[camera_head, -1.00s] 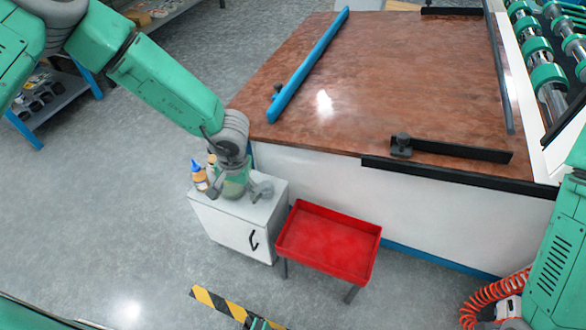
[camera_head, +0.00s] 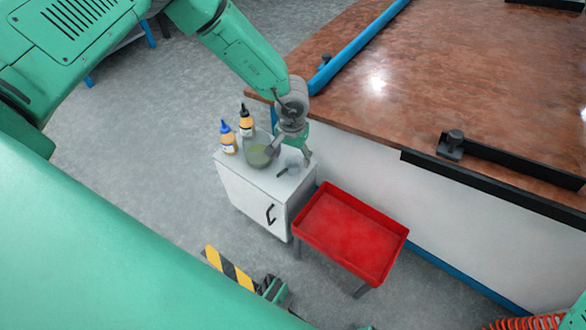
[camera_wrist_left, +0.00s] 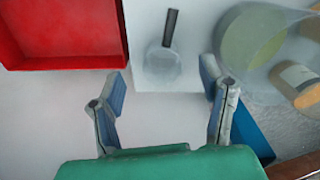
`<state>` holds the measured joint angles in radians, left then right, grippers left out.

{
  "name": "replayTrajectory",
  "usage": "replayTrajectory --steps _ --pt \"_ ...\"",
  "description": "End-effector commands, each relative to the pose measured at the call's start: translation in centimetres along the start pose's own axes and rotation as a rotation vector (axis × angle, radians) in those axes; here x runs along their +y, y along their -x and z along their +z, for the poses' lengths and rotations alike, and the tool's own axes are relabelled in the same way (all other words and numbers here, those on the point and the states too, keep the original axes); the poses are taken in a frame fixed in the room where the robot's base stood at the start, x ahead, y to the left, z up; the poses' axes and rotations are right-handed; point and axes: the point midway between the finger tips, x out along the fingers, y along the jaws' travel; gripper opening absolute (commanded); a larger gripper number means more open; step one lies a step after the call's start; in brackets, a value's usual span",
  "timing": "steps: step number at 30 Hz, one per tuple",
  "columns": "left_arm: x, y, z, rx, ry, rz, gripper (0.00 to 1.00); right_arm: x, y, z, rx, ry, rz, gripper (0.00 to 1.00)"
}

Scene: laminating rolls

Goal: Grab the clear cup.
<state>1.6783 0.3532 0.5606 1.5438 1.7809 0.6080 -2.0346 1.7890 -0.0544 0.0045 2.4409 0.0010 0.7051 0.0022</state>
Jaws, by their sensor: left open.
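A small clear cup (camera_head: 293,165) stands on the white cabinet top, with a short dark handle-like piece beside it. In the left wrist view the clear cup (camera_wrist_left: 162,65) shows just beyond the gap between the fingertips, its dark handle pointing away. My left gripper (camera_head: 290,154) is open and empty, tilted down above the cabinet top. In the wrist view its fingers (camera_wrist_left: 163,78) are spread wide on either side, apart from the cup. A larger clear container with greenish contents (camera_head: 260,152) stands left of the gripper.
Two orange bottles, one blue-capped (camera_head: 228,140) and one dark-capped (camera_head: 246,122), stand behind on the white cabinet (camera_head: 245,190). A red tray (camera_head: 378,272) on legs stands right of it. A brown table (camera_head: 450,80) rises behind.

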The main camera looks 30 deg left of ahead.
Motion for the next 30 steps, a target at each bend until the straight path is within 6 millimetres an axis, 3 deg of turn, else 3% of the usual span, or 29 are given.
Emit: replayTrajectory --steps 9,17,18,22,23,30 --pt "0.3 -4.6 -0.2 -0.002 -0.001 -0.002 0.64 0.0 -2.4 0.1 0.000 0.000 0.000 0.40" --pt "0.4 -4.9 -0.3 0.000 -0.001 -0.001 0.64 0.0 -2.4 0.1 0.000 0.000 0.000 0.40" --pt "0.4 -4.9 -0.3 0.000 -0.001 -0.001 0.60 0.0 -2.4 0.1 0.001 0.000 0.000 0.40" --pt "0.3 -5.0 -0.2 0.000 -0.001 0.000 0.15 0.0 -2.4 0.1 0.001 0.000 0.000 0.40" --pt "0.3 -5.0 -0.2 -0.001 -0.001 0.000 0.10 0.0 -2.4 0.1 0.001 0.000 0.000 0.40" --pt "0.3 -5.0 -0.2 -0.001 0.000 -0.001 0.10 0.0 -2.4 0.1 0.001 0.000 0.000 0.40"
